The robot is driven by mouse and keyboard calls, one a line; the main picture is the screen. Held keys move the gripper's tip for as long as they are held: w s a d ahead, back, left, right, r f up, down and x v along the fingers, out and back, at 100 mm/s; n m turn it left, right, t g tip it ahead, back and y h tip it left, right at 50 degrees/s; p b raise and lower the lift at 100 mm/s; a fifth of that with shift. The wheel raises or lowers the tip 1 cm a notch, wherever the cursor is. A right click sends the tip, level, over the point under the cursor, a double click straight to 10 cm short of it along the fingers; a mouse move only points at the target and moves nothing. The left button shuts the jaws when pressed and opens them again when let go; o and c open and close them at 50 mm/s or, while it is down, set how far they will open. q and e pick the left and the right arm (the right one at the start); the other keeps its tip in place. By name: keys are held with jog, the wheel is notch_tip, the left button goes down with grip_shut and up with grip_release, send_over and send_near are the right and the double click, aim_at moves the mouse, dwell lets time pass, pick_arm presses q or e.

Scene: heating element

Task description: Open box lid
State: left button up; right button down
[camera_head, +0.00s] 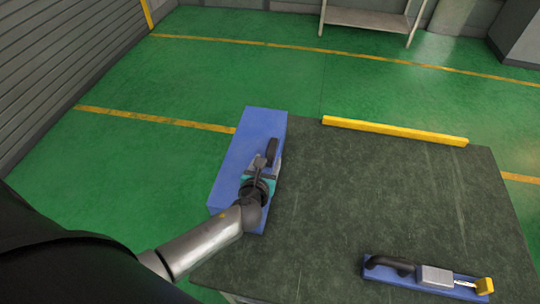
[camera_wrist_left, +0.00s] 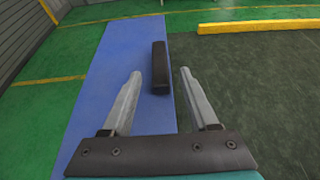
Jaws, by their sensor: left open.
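The blue box (camera_head: 236,160) stands at the left edge of the dark table, and its flat blue lid looks closed. A black bar handle (camera_head: 272,150) sits on the lid near its right side. My left gripper (camera_head: 264,163) is over the lid, just nearer to me than the handle. In the left wrist view, the open fingers of the left gripper (camera_wrist_left: 160,73) point along the blue lid (camera_wrist_left: 108,75), and the black handle (camera_wrist_left: 160,66) shows between and ahead of the fingertips. I cannot tell if they touch it. My right gripper is not in view.
The dark table top (camera_head: 390,195) is mostly clear. A yellow bar (camera_head: 395,131) lies along its far edge. A blue tray (camera_head: 374,274) at the near right holds a black curved part, a grey block (camera_head: 435,276) and a yellow piece (camera_head: 485,286).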

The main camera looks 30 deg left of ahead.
aim_at(270, 155)
pick_arm(q)
jog(key=shift+b+x, duration=0.5)
jog(key=shift+x, duration=1.8)
jog(key=shift+c, duration=0.2)
grip_shut()
